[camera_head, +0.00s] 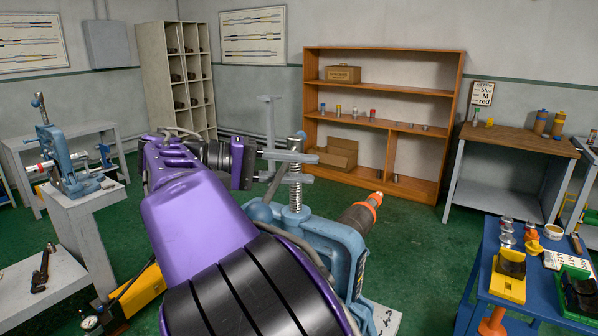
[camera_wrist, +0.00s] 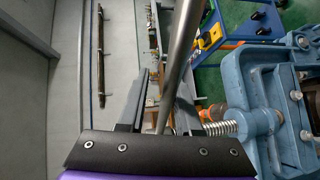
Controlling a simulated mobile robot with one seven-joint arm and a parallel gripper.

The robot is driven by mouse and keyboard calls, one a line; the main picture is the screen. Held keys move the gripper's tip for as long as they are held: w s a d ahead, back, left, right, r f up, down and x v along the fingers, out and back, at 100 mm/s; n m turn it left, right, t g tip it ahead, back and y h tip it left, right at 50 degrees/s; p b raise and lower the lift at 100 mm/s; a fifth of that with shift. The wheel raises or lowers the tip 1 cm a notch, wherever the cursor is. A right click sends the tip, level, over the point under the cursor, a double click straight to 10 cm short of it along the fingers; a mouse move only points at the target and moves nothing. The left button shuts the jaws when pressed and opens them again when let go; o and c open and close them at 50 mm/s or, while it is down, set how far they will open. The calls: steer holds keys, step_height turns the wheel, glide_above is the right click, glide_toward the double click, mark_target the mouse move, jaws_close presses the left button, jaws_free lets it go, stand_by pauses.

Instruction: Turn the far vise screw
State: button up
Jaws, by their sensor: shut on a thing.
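A blue vise (camera_head: 338,248) stands just beyond my purple arm in the head view, with its threaded screw (camera_head: 295,196) upright. The vise also fills the right side of the wrist view (camera_wrist: 265,85), where its screw (camera_wrist: 222,128) shows beside my right finger. My gripper (camera_head: 302,168) reaches over the screw. In the wrist view my gripper (camera_wrist: 160,95) is shut on a grey rod, the handle bar (camera_wrist: 182,50), which runs up between the two fingers. A second blue vise (camera_head: 62,160) stands on a grey bench at the left, with its handle bar (camera_head: 41,108) tilted. My arm hides part of the nearer vise.
A pipe with an orange ring (camera_head: 360,212) sticks out of the near vise to the right. A blue table (camera_head: 490,285) with tools and parts is at right. A wooden shelf (camera_head: 384,59) stands at the back. Green floor between them is clear.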

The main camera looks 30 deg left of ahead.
steer(key=o, duration=0.3)
steer(key=shift+d+r, duration=0.1)
steer(key=shift+r, duration=0.05)
steer(key=shift+v, duration=3.7)
